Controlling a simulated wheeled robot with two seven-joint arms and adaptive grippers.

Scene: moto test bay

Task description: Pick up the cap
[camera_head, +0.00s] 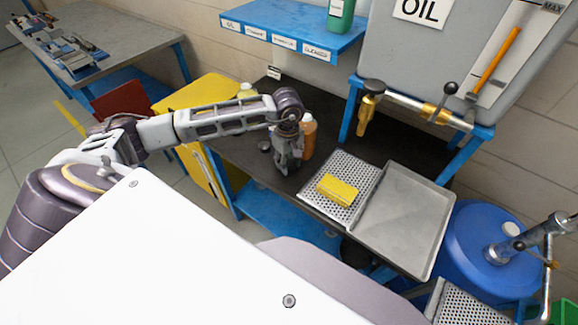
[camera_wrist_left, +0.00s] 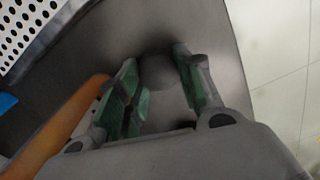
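A dark grey round piece (camera_wrist_left: 158,72), which looks like the cap, shows between the fingertips in the left wrist view. It is dim, and I cannot tell whether the fingers touch it. My left gripper (camera_head: 287,166) points down at the dark table in the head view. In the left wrist view its green-padded fingers (camera_wrist_left: 157,82) stand apart. In the head view a small dark round piece (camera_head: 264,146) lies left of the gripper; I cannot tell whether it is the same one. My right gripper is not in view.
An orange bottle (camera_head: 308,137) stands close to the right of my left gripper; it also shows in the left wrist view (camera_wrist_left: 62,130). A yellow block (camera_head: 337,190) rests on a perforated plate (camera_head: 352,168). A grey tray (camera_head: 408,215) is farther right. A blue shelf (camera_head: 290,25) is behind.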

